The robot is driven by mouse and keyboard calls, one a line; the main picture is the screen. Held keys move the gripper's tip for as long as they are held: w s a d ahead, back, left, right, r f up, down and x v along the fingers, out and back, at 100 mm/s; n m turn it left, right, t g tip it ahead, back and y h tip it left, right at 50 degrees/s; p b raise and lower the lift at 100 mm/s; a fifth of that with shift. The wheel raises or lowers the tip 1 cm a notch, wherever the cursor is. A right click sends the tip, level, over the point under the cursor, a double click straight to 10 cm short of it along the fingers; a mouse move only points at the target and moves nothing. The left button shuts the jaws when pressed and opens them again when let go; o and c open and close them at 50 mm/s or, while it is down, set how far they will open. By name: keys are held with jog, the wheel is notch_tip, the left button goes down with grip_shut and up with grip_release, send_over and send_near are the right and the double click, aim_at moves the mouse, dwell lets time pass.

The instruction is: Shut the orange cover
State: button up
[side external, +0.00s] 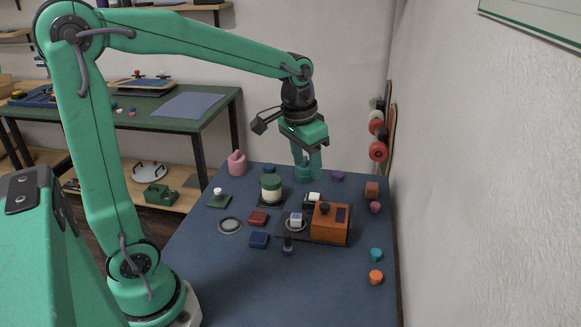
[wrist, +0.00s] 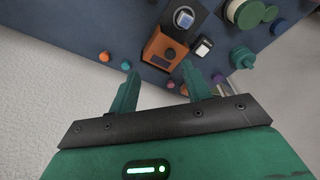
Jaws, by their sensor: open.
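The orange cover (side external: 331,232) stands like a small box at the right end of a dark base plate (side external: 290,238), with a dark knob and a dark panel on it. I cannot tell how it is hinged. To its left on the plate, a pale cube (side external: 296,219) sits uncovered on a round ring. The orange cover also shows in the wrist view (wrist: 155,47), just beyond my fingertips. My gripper (wrist: 158,70) is open and empty, its two green fingers apart. In the side view my gripper (side external: 308,172) hangs behind the cover, near the table's back edge, not touching it.
A green-lidded jar (side external: 271,189) and a pink bottle (side external: 237,164) stand at the back left. A white-topped block (side external: 313,197) is just behind the cover. Small coloured pieces, such as a teal one (side external: 376,255) and an orange one (side external: 376,278), line the right edge. The table front is clear.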

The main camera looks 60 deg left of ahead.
jog(key=g, duration=0.2)
send_over(324, 205)
notch_tip(324, 205, down, 7)
jog(key=shift+w+f, duration=0.15)
jog(key=shift+d+f, duration=0.1)
jog(key=shift+f, duration=3.8)
jog(key=shift+c, duration=0.2)
grip_shut()
